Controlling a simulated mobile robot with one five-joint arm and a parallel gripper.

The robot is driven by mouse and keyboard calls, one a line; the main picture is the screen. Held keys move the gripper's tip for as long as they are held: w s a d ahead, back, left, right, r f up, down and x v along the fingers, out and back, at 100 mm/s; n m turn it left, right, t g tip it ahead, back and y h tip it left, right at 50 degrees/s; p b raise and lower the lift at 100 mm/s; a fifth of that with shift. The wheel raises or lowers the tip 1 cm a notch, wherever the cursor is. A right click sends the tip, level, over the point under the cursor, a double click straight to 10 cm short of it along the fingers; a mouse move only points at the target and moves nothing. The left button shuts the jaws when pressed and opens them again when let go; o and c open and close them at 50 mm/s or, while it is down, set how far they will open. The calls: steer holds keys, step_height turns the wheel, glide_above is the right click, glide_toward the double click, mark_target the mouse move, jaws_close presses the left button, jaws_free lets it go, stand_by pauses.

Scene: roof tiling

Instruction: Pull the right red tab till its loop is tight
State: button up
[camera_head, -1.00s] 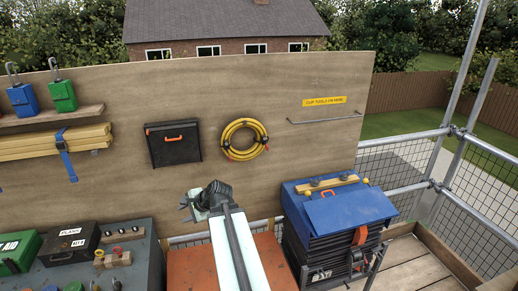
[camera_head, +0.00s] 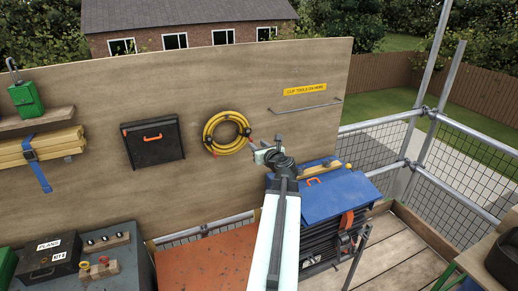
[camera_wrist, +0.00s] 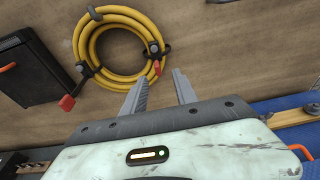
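A yellow hose coil (camera_head: 227,132) hangs on the plywood board, with black bands around it; it also shows in the wrist view (camera_wrist: 107,14). The right red tab (camera_wrist: 157,67) sits at the coil's right side by a black band. Another red tab (camera_wrist: 67,102) hangs at its lower left. I cannot tell how tight the bands are. My gripper (camera_head: 266,150) is just right of and below the coil in the head view. In the wrist view its two fingers (camera_wrist: 160,76) are apart with nothing between them, their tips close to the right red tab. Contact is not visible.
A black case (camera_head: 153,142) hangs left of the coil. A blue-topped stack (camera_head: 335,196) with an orange buckle stands below right, partly behind my arm. A metal rail (camera_head: 305,107) is fixed at the board's upper right. An orange-red surface (camera_head: 205,262) lies below the board.

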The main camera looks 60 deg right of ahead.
steer(key=b+x, duration=0.1)
steer(key=x, duration=0.5)
steer(key=shift+a, duration=0.2)
jaws_close()
steer(key=shift+f+v, duration=0.2)
steer(key=shift+v, duration=0.85)
steer(key=shift+f+v, duration=0.2)
steer(key=shift+v, duration=0.85)
steer(key=shift+o, duration=2.4)
jaws_free()
